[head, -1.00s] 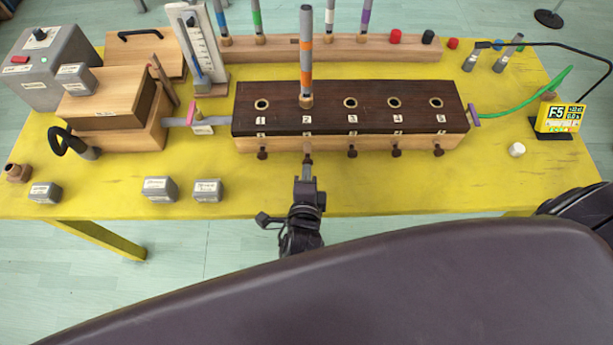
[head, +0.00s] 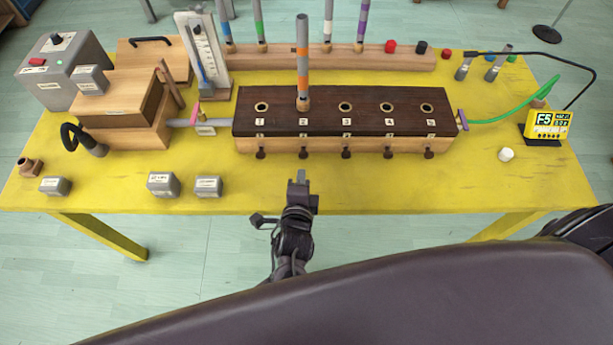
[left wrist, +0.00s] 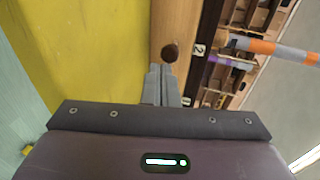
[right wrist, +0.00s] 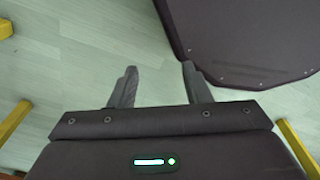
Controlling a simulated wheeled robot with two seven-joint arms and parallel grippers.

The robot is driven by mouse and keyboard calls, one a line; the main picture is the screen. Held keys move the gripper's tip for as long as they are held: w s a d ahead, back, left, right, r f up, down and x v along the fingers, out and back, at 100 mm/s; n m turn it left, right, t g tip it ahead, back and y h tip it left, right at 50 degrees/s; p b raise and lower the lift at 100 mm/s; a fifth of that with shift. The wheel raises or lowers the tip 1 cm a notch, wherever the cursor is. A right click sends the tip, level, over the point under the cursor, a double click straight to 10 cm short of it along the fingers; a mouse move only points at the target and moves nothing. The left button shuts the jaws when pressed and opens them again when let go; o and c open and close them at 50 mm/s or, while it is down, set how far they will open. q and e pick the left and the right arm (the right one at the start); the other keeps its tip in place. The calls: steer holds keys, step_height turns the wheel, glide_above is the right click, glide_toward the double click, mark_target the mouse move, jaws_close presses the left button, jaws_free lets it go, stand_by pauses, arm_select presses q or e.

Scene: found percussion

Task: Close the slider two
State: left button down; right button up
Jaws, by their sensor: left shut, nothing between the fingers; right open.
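The dark wooden chest (head: 384,125) carries numbered holes 1 to 5, with a row of dark slider knobs along its front. The slider two knob (head: 303,154) is in line with its neighbours; in the left wrist view the round brown knob (left wrist: 170,52) shows near label 2. A striped tube (head: 303,60) stands upright at hole 2. My left gripper (head: 299,176) is shut and empty, just in front of the slider two knob with a small gap; its fingers (left wrist: 161,72) point at the knob. My right gripper (right wrist: 158,75) is open and empty above the floor.
Small grey labelled blocks (head: 163,184) sit along the front left of the yellow table (head: 400,190). A yellow display (head: 548,122) and a white cap (head: 506,154) are at the right. Wooden boxes (head: 120,100) stand left. The table front around my gripper is clear.

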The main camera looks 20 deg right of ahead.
arm_select(q)
steer(key=v, duration=0.3)
steer(key=shift+s, duration=0.15)
steer(key=v, duration=0.6)
steer(key=w+a+r+n+g+y, duration=0.1)
steer(key=w+a+r+n+g, duration=0.1)
steer(key=a+n+g, duration=0.3)
steer(key=w+a+r+n, duration=0.1)
steer(key=a+n, duration=0.2)
steer(key=n, duration=0.3)
steer(key=s+a+r+n+g+y, duration=0.25)
steer(key=a+n, duration=0.25)
steer(key=a, duration=0.4)
steer(key=s+a+r+n+g+y, duration=0.1)
steer(key=s+a+r+n+g, duration=0.2)
steer(key=a, duration=0.7)
steer(key=s+f, duration=0.2)
steer(key=f, duration=1.4)
steer(key=s+f, duration=0.2)
steer(key=f, duration=1.5)
steer(key=s+a+f+g, duration=0.2)
steer(key=s+a+f, duration=0.1)
steer(key=s+f, duration=1.3)
steer(key=s, duration=0.3)
steer(key=shift+a+f+n+b, duration=0.15)
steer(key=shift+f+n+b, duration=0.15)
steer(key=shift+f, duration=0.05)
arm_select(e)
steer(key=shift+s+f, duration=0.1)
steer(key=shift+f, duration=0.1)
